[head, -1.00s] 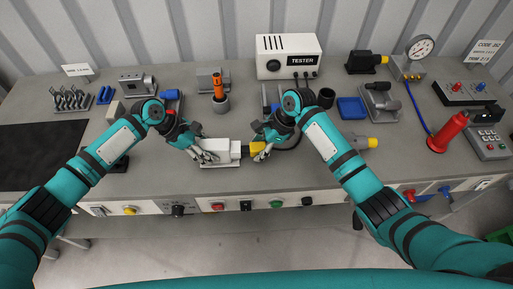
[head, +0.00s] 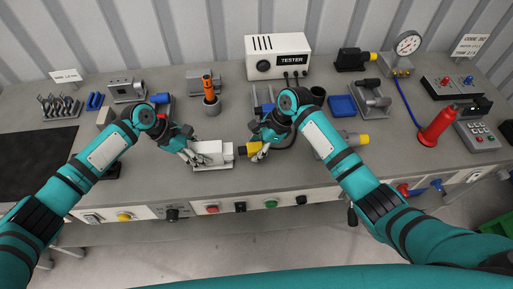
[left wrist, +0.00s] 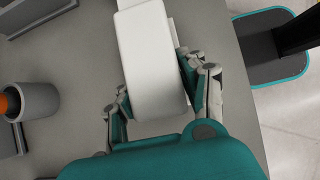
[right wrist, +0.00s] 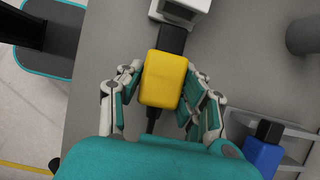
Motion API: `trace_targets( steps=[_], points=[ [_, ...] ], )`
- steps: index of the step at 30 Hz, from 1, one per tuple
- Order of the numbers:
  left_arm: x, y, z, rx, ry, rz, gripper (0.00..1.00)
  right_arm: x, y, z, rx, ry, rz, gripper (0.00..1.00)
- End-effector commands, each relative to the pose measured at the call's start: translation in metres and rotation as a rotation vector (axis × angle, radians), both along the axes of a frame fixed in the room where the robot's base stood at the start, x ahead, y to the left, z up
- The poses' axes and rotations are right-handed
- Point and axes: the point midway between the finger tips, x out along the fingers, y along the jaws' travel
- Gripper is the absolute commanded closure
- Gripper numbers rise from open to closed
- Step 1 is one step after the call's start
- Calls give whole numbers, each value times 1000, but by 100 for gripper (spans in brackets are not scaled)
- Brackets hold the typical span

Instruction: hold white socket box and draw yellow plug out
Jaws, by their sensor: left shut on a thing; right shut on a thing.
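The white socket box (head: 211,153) lies on the bench near its front edge; its pale top fills the upper middle of the left wrist view (left wrist: 158,60). My left gripper (head: 193,157) is shut on it, fingers along both sides. The yellow plug (head: 254,147) is to the right of the box, its black front end pointing at the box. My right gripper (head: 262,152) is shut on the plug (right wrist: 164,80). The black end (right wrist: 173,40) shows between the yellow body and the socket mouth (right wrist: 180,10). I cannot tell whether its tip is still inside.
The tester (head: 278,57) stands behind, with a dark cable curving near the right gripper. An orange-handled tool in a grey cup (head: 211,102) is behind the box. A blue tray (head: 342,105) lies to the right. Buttons line the bench front.

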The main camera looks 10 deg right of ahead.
Motion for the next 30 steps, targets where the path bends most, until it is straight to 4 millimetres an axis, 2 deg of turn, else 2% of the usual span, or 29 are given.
trace_targets(
  steps=[5, 24, 30],
  points=[
    [-3, -1, -3, 0, 10, -3, 94, 1, 0, 3, 1, -1, 0, 100],
    [-4, -1, -3, 1, 11, -4, 94, 0, 0, 53, 1, -1, 0, 100],
    [-4, -1, -4, 1, 11, -4, 94, 0, 0, 60, 1, -1, 0, 100]
  ],
)
